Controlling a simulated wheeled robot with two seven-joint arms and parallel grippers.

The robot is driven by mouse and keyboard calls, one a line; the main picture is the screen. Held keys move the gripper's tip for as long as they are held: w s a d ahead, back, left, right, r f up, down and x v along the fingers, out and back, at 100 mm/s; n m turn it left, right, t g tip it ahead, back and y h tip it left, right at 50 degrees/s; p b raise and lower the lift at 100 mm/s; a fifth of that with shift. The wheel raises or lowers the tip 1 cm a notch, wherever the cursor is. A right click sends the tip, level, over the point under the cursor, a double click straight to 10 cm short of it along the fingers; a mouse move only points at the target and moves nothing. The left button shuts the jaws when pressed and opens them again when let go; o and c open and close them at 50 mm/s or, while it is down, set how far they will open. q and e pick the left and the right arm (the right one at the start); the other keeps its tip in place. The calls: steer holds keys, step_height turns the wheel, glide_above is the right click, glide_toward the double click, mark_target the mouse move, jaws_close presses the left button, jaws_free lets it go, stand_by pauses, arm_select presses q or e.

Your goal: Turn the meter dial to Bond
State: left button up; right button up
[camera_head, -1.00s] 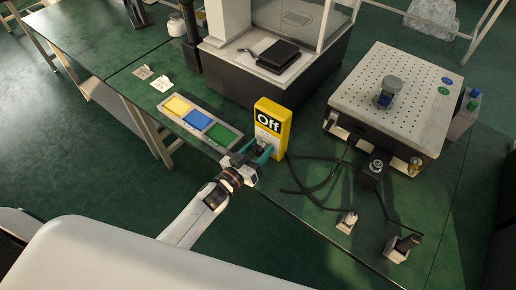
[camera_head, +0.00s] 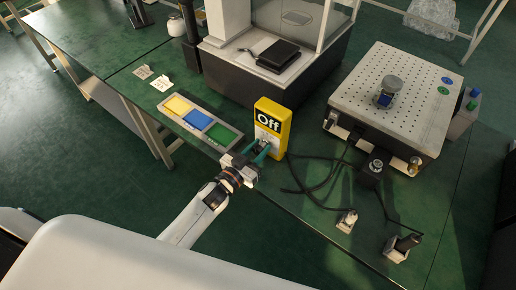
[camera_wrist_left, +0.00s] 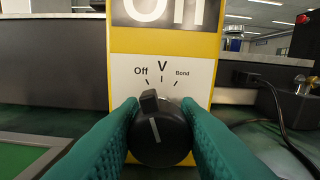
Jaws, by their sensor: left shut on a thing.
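The yellow meter (camera_head: 272,125) stands upright on the green bench, and its display reads "Off". In the left wrist view its white face (camera_wrist_left: 190,88) carries the marks Off, V and Bond from left to right. The black dial (camera_wrist_left: 160,135) sits below these marks. Its white line leans a little left of upright, toward the Off mark. My left gripper (camera_head: 262,151) is in front of the meter. In the wrist view its teal fingers (camera_wrist_left: 160,137) are shut on the dial's left and right sides. My right gripper is not in view.
A tray with yellow, blue and green pads (camera_head: 198,119) lies left of the meter. Black cables (camera_head: 310,190) run on the bench to its right. A perforated platform box (camera_head: 385,105) stands at the right. A dark-based machine (camera_head: 235,75) stands behind the meter.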

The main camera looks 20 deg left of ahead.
arm_select(q)
steer(key=m, duration=0.4)
steer(key=shift+d+m+b, duration=0.15)
steer(key=shift+m+b, duration=0.35)
steer(key=shift+m, duration=2.3)
steer(key=o, duration=1)
steer(key=b+v, duration=0.1)
steer(key=v, duration=1.1)
